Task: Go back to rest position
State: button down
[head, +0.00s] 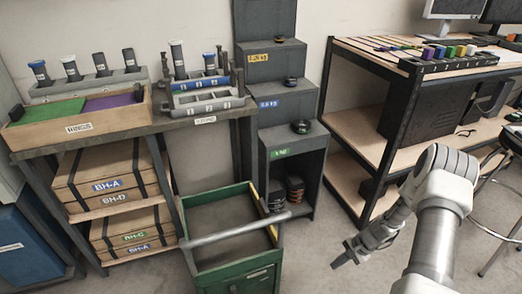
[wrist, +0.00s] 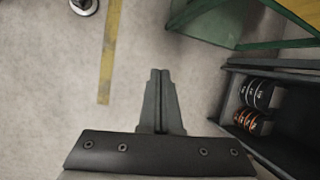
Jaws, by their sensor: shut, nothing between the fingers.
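My gripper (head: 347,254) hangs at the end of my arm in the lower right of the head view, over the open floor. It is apart from the green cart and the shelves. In the wrist view my gripper (wrist: 159,73) points over the bare floor. Its two fingers are together with nothing between them. My arm is bent, with the elbow raised and the forearm reaching down to the left.
A green cart (head: 235,276) stands left of my gripper. Behind it are a stepped dark shelf (head: 318,150) with black and orange discs (wrist: 248,121), and a workbench (head: 170,124). A wooden-topped rack (head: 345,125) stands behind my arm. A stool (head: 497,250) is at right. A yellow floor stripe (wrist: 109,60) shows.

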jog(key=a+r+n+t+h, duration=0.1)
jog(key=a+r+n, duration=0.2)
jog(key=r, duration=1.4)
jog(key=a+r+n+h, duration=0.2)
jog(key=a+r+n, duration=0.15)
jog(key=r, duration=1.25)
jog(key=s+a+r+n+t+h, duration=0.1)
jog(key=s+a+r+n+t, duration=0.15)
jog(key=s+r, duration=0.65)
jog(key=s+a+r+n+t+h, duration=0.1)
jog(key=s+a+r+n+t, duration=0.15)
jog(key=s+r, duration=0.7)
notch_tip(320, 180, up, 22)
jog(key=s+g+p, duration=0.1)
jog(key=p, duration=2.2)
jog(key=shift+s+a+f+n, duration=0.15)
jog(key=shift+s+f+n, duration=0.05)
jog(key=shift+s+n, duration=0.15)
